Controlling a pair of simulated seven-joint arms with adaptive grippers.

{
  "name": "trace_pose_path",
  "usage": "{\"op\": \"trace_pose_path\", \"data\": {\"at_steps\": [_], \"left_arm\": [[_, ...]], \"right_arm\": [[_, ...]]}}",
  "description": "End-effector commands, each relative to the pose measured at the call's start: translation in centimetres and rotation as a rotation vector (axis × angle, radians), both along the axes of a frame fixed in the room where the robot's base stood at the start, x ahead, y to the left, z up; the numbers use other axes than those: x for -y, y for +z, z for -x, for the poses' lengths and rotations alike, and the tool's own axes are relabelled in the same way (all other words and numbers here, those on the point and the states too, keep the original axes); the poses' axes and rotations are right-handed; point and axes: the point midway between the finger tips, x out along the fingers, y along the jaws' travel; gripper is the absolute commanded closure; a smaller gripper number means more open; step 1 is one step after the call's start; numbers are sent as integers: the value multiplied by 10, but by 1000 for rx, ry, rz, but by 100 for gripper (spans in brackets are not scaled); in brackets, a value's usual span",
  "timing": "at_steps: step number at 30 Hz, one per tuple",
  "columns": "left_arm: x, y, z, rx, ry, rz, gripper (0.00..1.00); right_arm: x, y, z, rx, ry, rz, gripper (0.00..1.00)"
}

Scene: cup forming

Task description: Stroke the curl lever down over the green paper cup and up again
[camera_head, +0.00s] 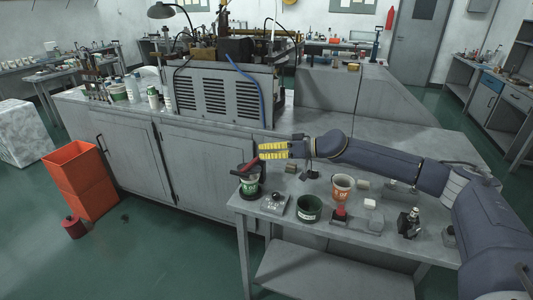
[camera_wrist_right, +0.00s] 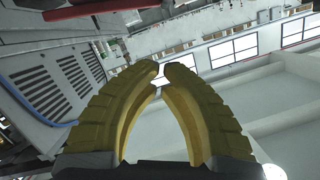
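The green paper cup (camera_head: 250,186), with a pale label, sits at the left end of the small grey table. A dark lever with a red grip (camera_head: 248,167) lies over its top and hides the cup's rim. My right gripper (camera_head: 263,151) has yellow fingers and is just above and to the right of the lever, apparently apart from it. In the right wrist view the fingertips (camera_wrist_right: 161,69) nearly meet, with nothing between them. A red bar (camera_wrist_right: 95,8), apparently the lever grip, crosses the top left there. My left gripper is not in view.
A grey box with knobs (camera_head: 273,203), a dark green bin (camera_head: 309,208), an orange and white cup (camera_head: 342,188) and a red-handled device (camera_head: 340,212) stand on the small table (camera_head: 290,227). A grey vented cabinet (camera_head: 218,95) is on the bench behind.

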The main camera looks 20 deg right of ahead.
Motion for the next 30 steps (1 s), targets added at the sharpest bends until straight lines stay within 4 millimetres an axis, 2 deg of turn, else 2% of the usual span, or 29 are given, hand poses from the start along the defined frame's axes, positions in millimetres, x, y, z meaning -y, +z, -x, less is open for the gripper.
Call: {"op": "trace_pose_path", "data": {"at_steps": [3, 12, 19, 30], "left_arm": [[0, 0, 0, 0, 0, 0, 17], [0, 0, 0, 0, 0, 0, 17], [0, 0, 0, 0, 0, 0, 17], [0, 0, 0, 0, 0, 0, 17]], "right_arm": [[-19, -4, -14, 2, 2, -1, 100], [-56, -19, -41, -1, 0, 0, 100], [-61, -42, -32, -1, 0, -1, 100], [-64, -51, -28, 1, 0, 0, 100]]}}
